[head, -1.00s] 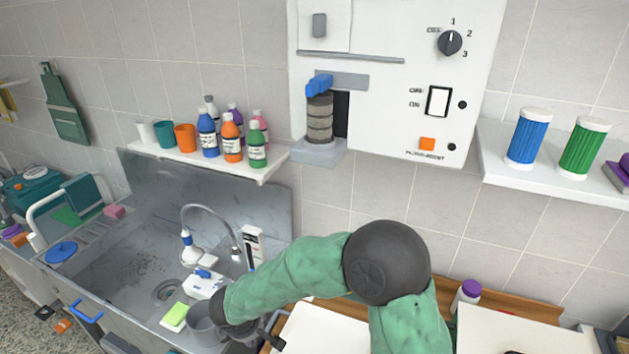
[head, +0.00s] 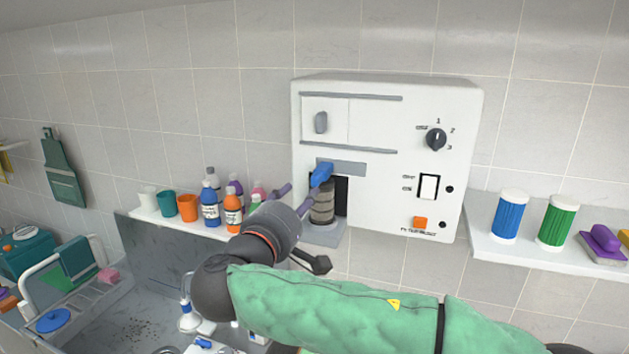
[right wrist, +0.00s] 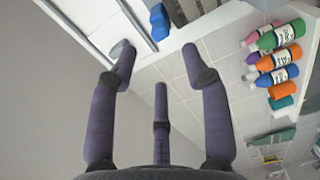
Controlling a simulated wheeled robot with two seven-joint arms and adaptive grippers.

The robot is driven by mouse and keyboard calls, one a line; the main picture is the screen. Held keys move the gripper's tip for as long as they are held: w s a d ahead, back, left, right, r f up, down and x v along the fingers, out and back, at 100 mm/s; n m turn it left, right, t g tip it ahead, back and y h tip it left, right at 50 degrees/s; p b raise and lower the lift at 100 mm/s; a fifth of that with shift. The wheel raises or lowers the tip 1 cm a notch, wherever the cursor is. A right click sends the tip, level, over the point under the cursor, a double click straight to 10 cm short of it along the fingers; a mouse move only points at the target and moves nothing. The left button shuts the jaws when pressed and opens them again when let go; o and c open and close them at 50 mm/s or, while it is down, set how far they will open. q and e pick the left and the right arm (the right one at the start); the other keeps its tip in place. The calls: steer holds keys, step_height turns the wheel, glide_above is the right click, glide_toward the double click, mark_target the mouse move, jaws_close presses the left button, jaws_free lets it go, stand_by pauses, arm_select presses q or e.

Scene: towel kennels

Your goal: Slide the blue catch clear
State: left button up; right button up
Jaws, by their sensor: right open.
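The blue catch (head: 321,174) sits on the front of the white wall box (head: 380,100), on the grey strip (head: 350,168) above a dark opening. A ribbed grey-brown cylinder (head: 321,205) stands directly below it on a small grey ledge. My right gripper (head: 296,199) is open and empty, just left of the cylinder and slightly below the catch, apart from the catch. In the right wrist view a blue part, seemingly the catch (right wrist: 159,20), shows at the top, beyond the spread fingers (right wrist: 160,58). My left gripper is not in view.
A shelf with several bottles (head: 210,203) and cups is left of the box, close behind my right gripper. The box has a dial (head: 436,139), a switch and an orange button. A sink lies below left.

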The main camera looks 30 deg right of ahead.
mark_target(314, 183)
steer(key=p+x, duration=0.1)
steer(key=x, duration=0.8)
steer(key=shift+p, duration=0.35)
jaws_close()
